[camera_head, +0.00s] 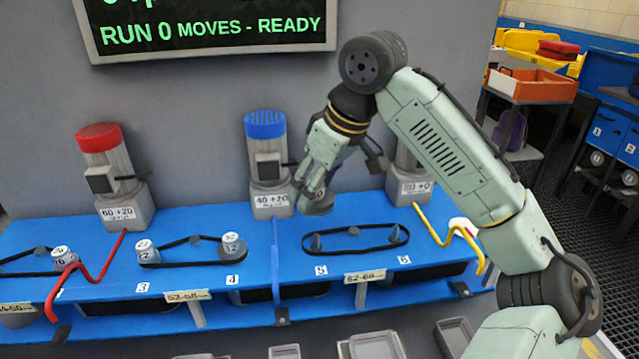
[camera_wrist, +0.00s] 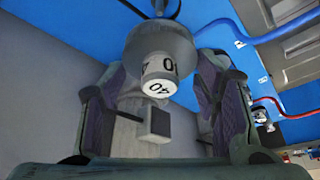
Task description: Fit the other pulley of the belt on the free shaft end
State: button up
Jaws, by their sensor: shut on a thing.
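My gripper (camera_head: 316,196) is above the blue bench, a little above and behind position 5. It is shut on a grey pulley (camera_head: 319,206), which shows in the wrist view (camera_wrist: 150,45) between the fingers, with a white hub marked 40. The black belt (camera_head: 357,249) lies in a loose loop around positions 5 and 6. A grey shaft end (camera_head: 316,242) stands bare at 5, and another (camera_head: 395,232) stands bare at 6. The held pulley is apart from both. A small grey part (camera_head: 352,231) touches the belt's back run.
A blue-capped motor (camera_head: 266,155) marked 40 +20 stands behind and left of my gripper. The belt pair at 3 and 4 carries white-topped pulleys (camera_head: 231,243). A blue divider (camera_head: 275,260), red rail (camera_head: 88,265) and yellow rail (camera_head: 447,238) rise from the bench (camera_head: 60,235).

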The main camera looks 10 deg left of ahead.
aim_at(316, 212)
jog(key=shift+r+p, duration=0.1)
jog(key=shift+p, duration=0.25)
jog(key=shift+f+b, duration=1.75)
jog(key=shift+f, duration=1.25)
jog(key=shift+p, duration=0.8)
jog(key=shift+f+b, duration=0.9)
jog(key=shift+f, duration=0.75)
jog(key=shift+s+f+b, duration=0.25)
jog(key=shift+f+b, duration=0.35)
jog(key=shift+f, duration=0.2)
jog(key=shift+r, duration=0.1)
jog(key=shift+r+p, duration=0.35)
jog(key=shift+p, duration=0.1)
jog(key=shift+c, duration=0.8)
jog(key=shift+w+r+p, duration=0.2)
jog(key=shift+r+p, duration=0.85)
jog(key=shift+p, duration=0.05)
